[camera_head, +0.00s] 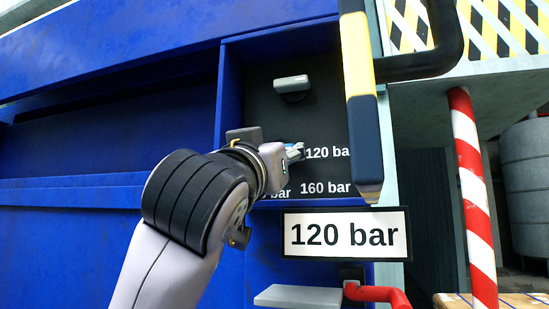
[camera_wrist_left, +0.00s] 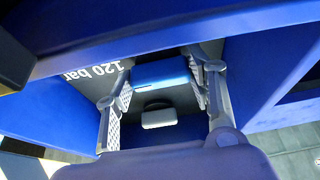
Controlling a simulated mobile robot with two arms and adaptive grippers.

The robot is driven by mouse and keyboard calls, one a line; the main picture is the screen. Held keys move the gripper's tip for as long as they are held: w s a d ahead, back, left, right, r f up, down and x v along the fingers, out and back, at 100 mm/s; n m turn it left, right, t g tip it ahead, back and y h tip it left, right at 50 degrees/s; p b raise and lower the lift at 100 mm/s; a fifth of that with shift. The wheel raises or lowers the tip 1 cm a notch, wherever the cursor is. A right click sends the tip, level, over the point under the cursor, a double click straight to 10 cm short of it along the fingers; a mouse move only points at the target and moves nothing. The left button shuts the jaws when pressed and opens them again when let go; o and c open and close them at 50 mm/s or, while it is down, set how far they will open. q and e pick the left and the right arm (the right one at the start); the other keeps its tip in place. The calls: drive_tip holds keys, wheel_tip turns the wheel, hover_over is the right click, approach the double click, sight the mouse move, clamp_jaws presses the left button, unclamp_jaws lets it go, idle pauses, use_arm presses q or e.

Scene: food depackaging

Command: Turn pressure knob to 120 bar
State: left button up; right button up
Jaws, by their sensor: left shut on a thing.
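The pressure knob (camera_wrist_left: 160,73) shows as a blue-looking block between the two fingers of my left gripper (camera_wrist_left: 162,84) in the wrist view. In the head view my left gripper (camera_head: 292,151) reaches into the dark recessed panel and is shut on this knob, which is mostly hidden by the gripper. The printed "120 bar" mark (camera_head: 328,153) is just right of the fingertips, with "160 bar" (camera_head: 325,188) below it. Another mark at lower left is partly covered by my wrist. The knob's exact pointing direction cannot be told. My right gripper is not in view.
A second grey knob (camera_head: 291,85) sits higher on the panel, clear of the gripper. The recess has blue walls, and a yellow and dark-blue post (camera_head: 360,100) stands along its right side. A "120 bar" sign (camera_head: 345,234) and a red handle (camera_head: 378,293) are below.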

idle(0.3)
use_arm(q)
drive_tip(key=o, duration=1.2)
drive_tip(key=shift+c, duration=0.2)
drive_tip(key=v, duration=1.2)
